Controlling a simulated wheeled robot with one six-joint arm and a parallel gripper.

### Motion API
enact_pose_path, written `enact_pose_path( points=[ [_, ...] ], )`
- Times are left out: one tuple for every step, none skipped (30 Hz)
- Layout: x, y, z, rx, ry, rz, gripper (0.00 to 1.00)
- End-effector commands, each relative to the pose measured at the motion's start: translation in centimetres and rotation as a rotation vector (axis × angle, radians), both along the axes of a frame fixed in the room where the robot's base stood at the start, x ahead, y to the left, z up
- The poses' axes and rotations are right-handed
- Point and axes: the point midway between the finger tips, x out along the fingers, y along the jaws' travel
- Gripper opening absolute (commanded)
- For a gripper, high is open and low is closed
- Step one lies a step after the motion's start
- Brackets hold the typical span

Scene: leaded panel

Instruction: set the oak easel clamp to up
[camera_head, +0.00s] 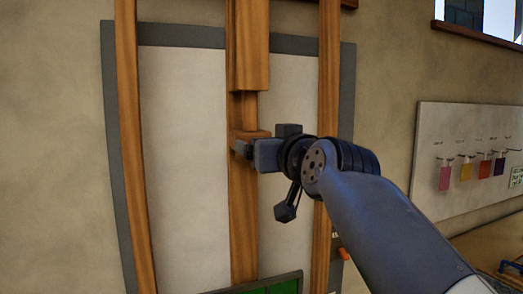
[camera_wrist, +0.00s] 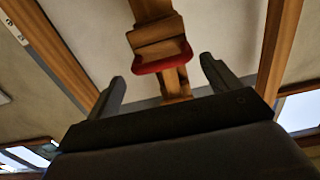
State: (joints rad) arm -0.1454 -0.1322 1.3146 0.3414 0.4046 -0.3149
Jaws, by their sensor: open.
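The oak easel (camera_head: 130,120) stands against the wall, with a central wooden mast (camera_head: 244,220) between two uprights. A small wooden block on the mast, apparently the clamp (camera_head: 250,133), sits a short way below a wider wooden piece (camera_head: 249,50). My gripper (camera_head: 241,149) is at this block, partly hiding it. In the wrist view, the clamp (camera_wrist: 158,38) shows as a wooden block with a red lip (camera_wrist: 163,57). The open fingers of my gripper (camera_wrist: 163,76) lie on either side of the lip, with gaps visible. I cannot tell whether anything touches.
A green panel (camera_head: 277,287) with a dark frame shows at the bottom, below the mast. A white board (camera_head: 435,150) with several coloured tags hangs on the right wall. A bench (camera_head: 490,245) stands at lower right. A window (camera_head: 480,15) is at upper right.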

Motion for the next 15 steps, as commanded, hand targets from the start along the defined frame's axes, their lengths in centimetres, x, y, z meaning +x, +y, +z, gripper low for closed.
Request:
enact_pose_path(
  points=[
    [-1.1,-0.3,-0.2,0.001,-0.004,-0.001,0.84],
    [-1.6,-0.5,-0.2,0.001,-0.004,-0.001,0.84],
    [-2.3,-0.7,-0.2,0.000,-0.005,-0.002,0.84],
    [-2.7,-0.8,-0.2,0.000,-0.004,-0.002,0.84],
    [-3.1,-0.9,-0.2,0.000,-0.004,-0.002,0.84],
    [-3.6,-1.1,-0.1,0.001,-0.004,-0.002,0.84],
    [-4.0,-1.2,-0.1,0.001,-0.003,-0.002,0.84],
    [-4.3,-1.3,-0.1,0.001,-0.003,-0.002,0.84],
    [-4.6,-1.4,-0.1,0.001,-0.003,-0.001,0.84],
    [-4.8,-1.4,0.0,0.001,-0.003,-0.001,0.84],
    [-5.0,-1.5,0.0,0.001,-0.003,-0.001,0.84],
    [-5.1,-1.5,0.0,0.001,-0.002,-0.001,0.84],
    [-5.2,-1.5,0.0,0.001,-0.002,-0.001,0.84],
    [-5.2,-1.5,0.0,0.001,-0.002,-0.001,0.84],
    [-5.3,-1.5,0.0,0.000,-0.001,-0.001,0.84]
  ],
)
